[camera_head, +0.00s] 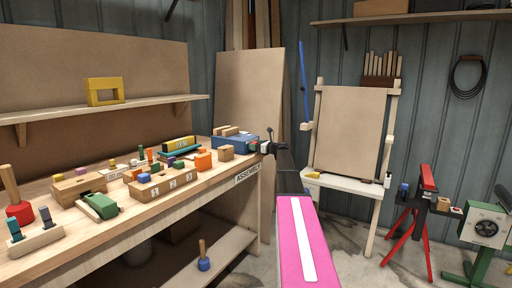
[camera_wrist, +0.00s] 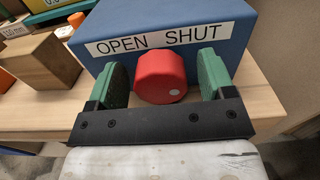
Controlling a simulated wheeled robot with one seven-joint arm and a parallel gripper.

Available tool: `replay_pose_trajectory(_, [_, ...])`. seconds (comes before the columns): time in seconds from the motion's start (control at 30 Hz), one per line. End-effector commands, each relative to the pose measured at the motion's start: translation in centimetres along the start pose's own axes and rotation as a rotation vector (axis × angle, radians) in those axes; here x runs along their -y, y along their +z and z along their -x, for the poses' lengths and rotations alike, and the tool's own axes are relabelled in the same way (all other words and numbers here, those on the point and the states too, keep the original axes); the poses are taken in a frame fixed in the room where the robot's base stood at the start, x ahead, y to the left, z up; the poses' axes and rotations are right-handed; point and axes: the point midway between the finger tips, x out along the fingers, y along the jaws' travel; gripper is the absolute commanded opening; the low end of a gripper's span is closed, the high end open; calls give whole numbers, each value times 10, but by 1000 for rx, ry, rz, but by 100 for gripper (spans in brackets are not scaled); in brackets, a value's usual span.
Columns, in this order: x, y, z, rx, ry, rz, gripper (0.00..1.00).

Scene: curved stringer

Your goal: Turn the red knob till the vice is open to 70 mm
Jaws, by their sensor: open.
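The blue box (camera_wrist: 165,22) carries a white label (camera_wrist: 158,40) reading OPEN on the left and SHUT on the right. The red knob (camera_wrist: 160,77), with a pale dot low on its right side, sticks out from its front face. My gripper (camera_wrist: 162,80) is open, with one green pad on each side of the knob; a gap shows on both sides. In the head view the blue box (camera_head: 232,144) stands at the bench's right end, with wooden pieces (camera_head: 227,131) on top. My gripper (camera_head: 264,147) is at its right side. No opening scale is readable.
A wooden block (camera_wrist: 42,68) stands left of the box in the wrist view. The bench (camera_head: 120,222) holds several coloured blocks and a numbered wooden block (camera_head: 163,185). An easel board (camera_head: 347,130) and a red stand (camera_head: 420,215) are to the right.

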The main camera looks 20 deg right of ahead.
Motion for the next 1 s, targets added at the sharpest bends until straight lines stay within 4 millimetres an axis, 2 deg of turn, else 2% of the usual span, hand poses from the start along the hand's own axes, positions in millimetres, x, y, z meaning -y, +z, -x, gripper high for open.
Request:
replay_pose_trajectory(0.03, [0,0,0,0,0,0,76])
replay_pose_trajectory(0.07, [0,0,0,0,0,0,69])
replay_pose_trajectory(0.1, [0,0,0,0,0,0,56])
replay_pose_trajectory(0.2, [0,0,0,0,0,0,26])
replay_pose_trajectory(0.63, [0,0,1,0,1,63,26])
replay_pose_trajectory(1.0, [-2,0,1,0,1,346,26])
